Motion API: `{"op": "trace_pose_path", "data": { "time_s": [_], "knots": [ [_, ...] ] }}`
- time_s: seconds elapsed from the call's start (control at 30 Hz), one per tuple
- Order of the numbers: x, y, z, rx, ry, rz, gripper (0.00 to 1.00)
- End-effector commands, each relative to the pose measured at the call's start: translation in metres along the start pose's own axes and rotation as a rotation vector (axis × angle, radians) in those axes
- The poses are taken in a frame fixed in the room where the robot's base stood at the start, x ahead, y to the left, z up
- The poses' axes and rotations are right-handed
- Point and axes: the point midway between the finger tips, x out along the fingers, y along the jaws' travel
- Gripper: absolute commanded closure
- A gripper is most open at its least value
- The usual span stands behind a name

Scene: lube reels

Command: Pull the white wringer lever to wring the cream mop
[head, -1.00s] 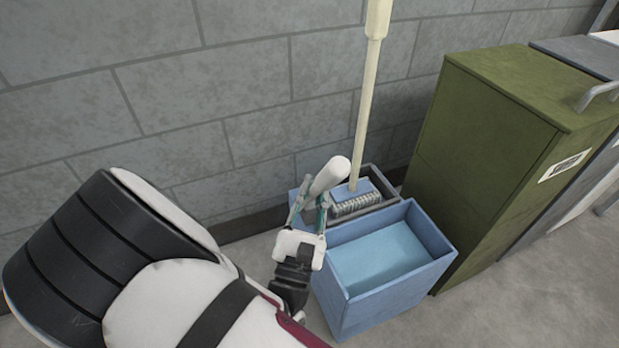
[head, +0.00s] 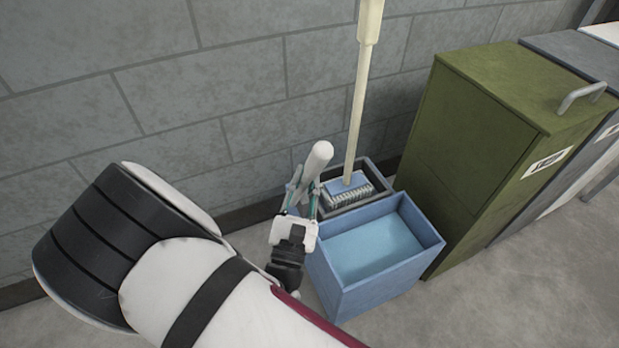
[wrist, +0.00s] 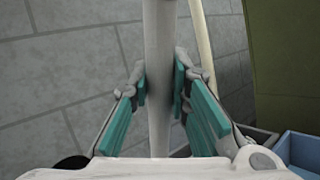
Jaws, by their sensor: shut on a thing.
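The white wringer lever (head: 317,160) stands up at the left of the mop bucket, its rounded top leaning a little to the right in the head view. My gripper (head: 303,196) is shut on it below that top. In the wrist view the lever (wrist: 160,60) runs upright between the teal pads of my gripper (wrist: 164,95). The cream mop (head: 357,110) stands with its handle up and its blue head in the grey wringer (head: 384,174). The blue bucket (head: 375,295) holds light blue water in front of the wringer. My gripper hides the lever's lower part.
A green cabinet (head: 480,140) stands close to the right of the bucket, with grey units beyond it. A grey block wall (head: 200,90) rises behind. Bare floor (head: 500,310) lies in front.

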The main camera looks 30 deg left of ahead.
Motion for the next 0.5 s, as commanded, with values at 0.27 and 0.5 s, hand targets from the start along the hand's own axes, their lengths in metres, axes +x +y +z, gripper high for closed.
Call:
{"op": "trace_pose_path", "data": {
  "time_s": [0.27, 0.5],
  "knots": [
    [0.0078, 0.0067, -0.0008, -0.028, 0.047, 0.002, 1.0],
    [0.0079, 0.0068, -0.0011, -0.029, 0.048, 0.002, 1.0]
  ]
}}
